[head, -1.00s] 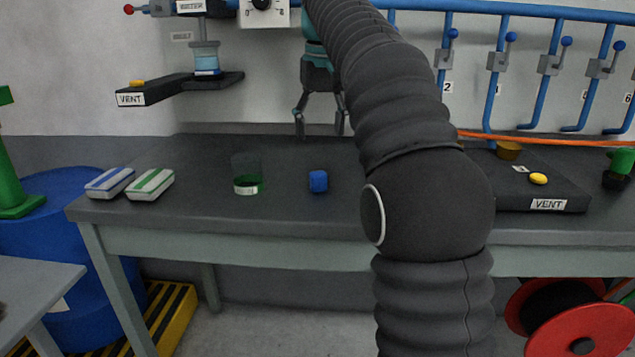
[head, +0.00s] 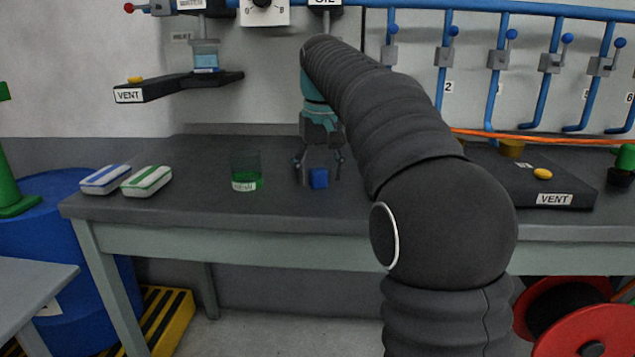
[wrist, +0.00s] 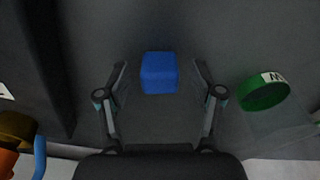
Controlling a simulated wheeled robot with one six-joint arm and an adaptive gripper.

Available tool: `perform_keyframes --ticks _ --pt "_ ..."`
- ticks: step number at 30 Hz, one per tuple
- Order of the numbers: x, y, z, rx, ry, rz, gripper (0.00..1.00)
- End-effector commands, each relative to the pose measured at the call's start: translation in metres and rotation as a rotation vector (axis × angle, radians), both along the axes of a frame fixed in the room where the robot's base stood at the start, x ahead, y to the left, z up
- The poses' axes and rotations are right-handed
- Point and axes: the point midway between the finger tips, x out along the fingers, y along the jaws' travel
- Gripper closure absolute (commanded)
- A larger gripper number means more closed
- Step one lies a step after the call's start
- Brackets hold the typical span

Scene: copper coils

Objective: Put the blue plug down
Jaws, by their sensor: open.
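The blue plug (head: 319,178) stands on the dark bench top. I cannot tell from these views exactly how high the fingertips are above the bench.
A glass beaker with green contents (head: 246,172) stands left of the plug. Two sponges, blue-striped (head: 106,179) and green-striped (head: 147,181), lie at the bench's left end. A dark VENT plate (head: 530,183) is at the right. Bench between beaker and plug is clear.

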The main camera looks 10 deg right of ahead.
Motion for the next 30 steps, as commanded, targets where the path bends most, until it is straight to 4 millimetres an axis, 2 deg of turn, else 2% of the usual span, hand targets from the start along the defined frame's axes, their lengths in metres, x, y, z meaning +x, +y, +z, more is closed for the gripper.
perform_keyframes --ticks 6,14,23,30 --pt "0.000 0.000 0.000 0.000 -0.001 0.000 0.33" --pt "0.000 0.000 0.000 0.000 -0.001 0.000 0.98" --pt "0.000 0.000 0.001 0.000 -0.001 0.000 1.00" --pt "0.001 0.000 0.019 0.000 -0.003 0.000 1.00"
